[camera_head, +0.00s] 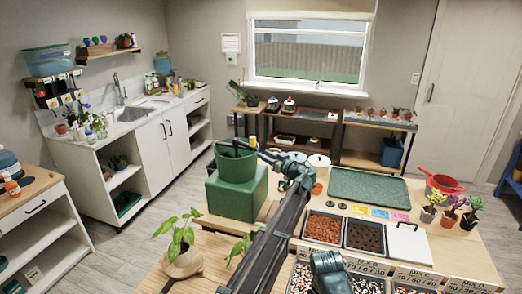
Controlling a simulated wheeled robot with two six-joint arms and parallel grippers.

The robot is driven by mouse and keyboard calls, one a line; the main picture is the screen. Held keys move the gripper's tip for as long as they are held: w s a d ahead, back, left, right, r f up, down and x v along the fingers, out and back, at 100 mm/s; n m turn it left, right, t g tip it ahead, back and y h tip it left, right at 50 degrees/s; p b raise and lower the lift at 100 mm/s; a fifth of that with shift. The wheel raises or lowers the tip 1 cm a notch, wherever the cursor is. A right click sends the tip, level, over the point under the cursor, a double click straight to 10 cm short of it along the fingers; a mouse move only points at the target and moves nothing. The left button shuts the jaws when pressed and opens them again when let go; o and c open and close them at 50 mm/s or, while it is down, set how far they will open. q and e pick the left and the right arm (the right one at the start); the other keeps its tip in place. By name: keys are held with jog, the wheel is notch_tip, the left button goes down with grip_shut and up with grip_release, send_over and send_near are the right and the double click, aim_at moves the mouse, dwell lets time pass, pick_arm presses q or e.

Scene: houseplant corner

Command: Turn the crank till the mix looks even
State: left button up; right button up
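A green mixer stands left of centre, with a round drum (234,162) on a green box base (236,193). My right gripper is not in view.
Right of my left arm are trays of brown (322,229) and dark material (366,237), a green tray (368,186), a red sieve (443,182) and small potted plants (470,213). A potted plant (181,247) stands in front of the mixer. Mix cards line the front.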

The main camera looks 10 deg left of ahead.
pick_arm(q)
jog(key=s+a+f+n+g+h, duration=0.1)
jog(key=a+f, duration=0.1)
jog(key=s+a+f+n+g+h, duration=0.1)
jog(key=a+f, duration=0.1)
jog(key=f, duration=0.1)
jog(key=s+a+f+n+h+p, duration=0.1)
jog(key=a+f+h, duration=0.1)
jog(key=f, duration=0.1)
jog(key=shift+f+n+g, duration=0.1)
jog(key=shift+n+g, duration=0.2)
jog(key=shift+g, duration=0.1)
grip_shut()
notch_tip(320, 180, down, 5)
jog(key=s+n+h, duration=0.3)
jog(key=n+h, duration=0.1)
jog(key=h, duration=0.1)
jog(key=s+a+r+n+t+h+p, duration=0.1)
jog(key=s+a+r+n+t+h, duration=0.1)
jog(key=r+n, duration=0.5)
jog(key=s+a+r+n+t+h+p, duration=0.2)
jog(key=a+r+n+t+h, duration=0.2)
jog(key=r, duration=0.6)
jog(key=n+t+h, duration=0.2)
jog(key=n+h, duration=0.1)
jog(key=n, duration=0.1)
jog(key=shift+s+a, duration=0.25)
jog(key=shift+a, duration=0.15)
